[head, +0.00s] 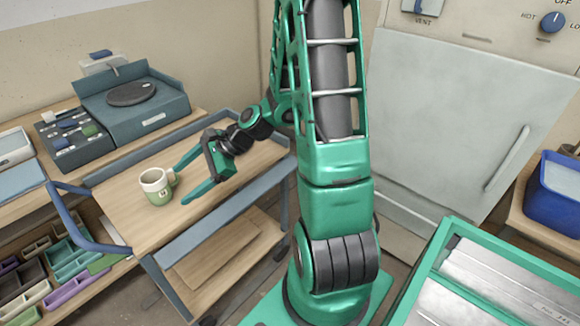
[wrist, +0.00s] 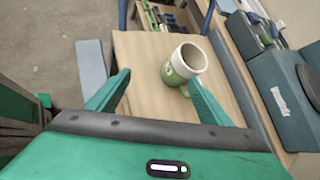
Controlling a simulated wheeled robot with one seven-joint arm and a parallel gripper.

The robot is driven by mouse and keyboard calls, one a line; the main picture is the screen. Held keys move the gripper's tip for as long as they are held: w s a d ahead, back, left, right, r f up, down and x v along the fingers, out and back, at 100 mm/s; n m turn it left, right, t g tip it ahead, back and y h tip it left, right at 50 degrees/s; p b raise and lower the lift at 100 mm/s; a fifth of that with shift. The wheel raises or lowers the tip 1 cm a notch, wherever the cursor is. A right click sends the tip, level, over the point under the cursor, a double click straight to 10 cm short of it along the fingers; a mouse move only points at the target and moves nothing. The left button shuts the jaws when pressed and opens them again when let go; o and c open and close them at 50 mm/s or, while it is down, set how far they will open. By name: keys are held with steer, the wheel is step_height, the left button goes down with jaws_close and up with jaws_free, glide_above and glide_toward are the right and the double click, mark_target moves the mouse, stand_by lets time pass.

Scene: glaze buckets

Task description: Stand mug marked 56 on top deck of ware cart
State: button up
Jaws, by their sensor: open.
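A cream and green mug (head: 155,190) stands upright on the wooden top deck of the ware cart (head: 125,215), near its left end. The mug's handle points toward my gripper (head: 181,187). A small mark shows on its green side, too small to read. My gripper is open and empty, low over the deck to the right of the mug. In the wrist view the mug (wrist: 180,68) is just beyond my gripper (wrist: 158,77), with its handle close to the right fingertip. I cannot tell whether that finger touches the handle.
The cart has a blue handle (head: 85,215) at its left end and a lower shelf (head: 215,255). A bench behind holds a grey scale (head: 130,95) and a tool tray (head: 70,135). Coloured bins (head: 70,260) sit left of the cart.

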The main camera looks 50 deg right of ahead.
steer(key=s+d+r+n+g+h, duration=0.2)
steer(key=s+d+r+n, duration=0.1)
steer(key=s, duration=0.6)
steer(key=s+d+r+n+g+h, duration=0.2)
steer(key=s+d+n, duration=0.4)
steer(key=s, duration=0.3)
steer(key=s+d+r+n+g+h, duration=0.2)
steer(key=s+d+r+n+h, duration=0.2)
steer(key=s, duration=0.5)
steer(key=shift+s+d+r+n, duration=0.25)
steer(key=shift+d+r+n, duration=0.35)
steer(key=shift+r+n, duration=0.3)
steer(key=shift+w+f+g, duration=0.15)
steer(key=shift+g, duration=0.15)
steer(key=shift+w+f, duration=0.2)
steer(key=shift+w, duration=0.3)
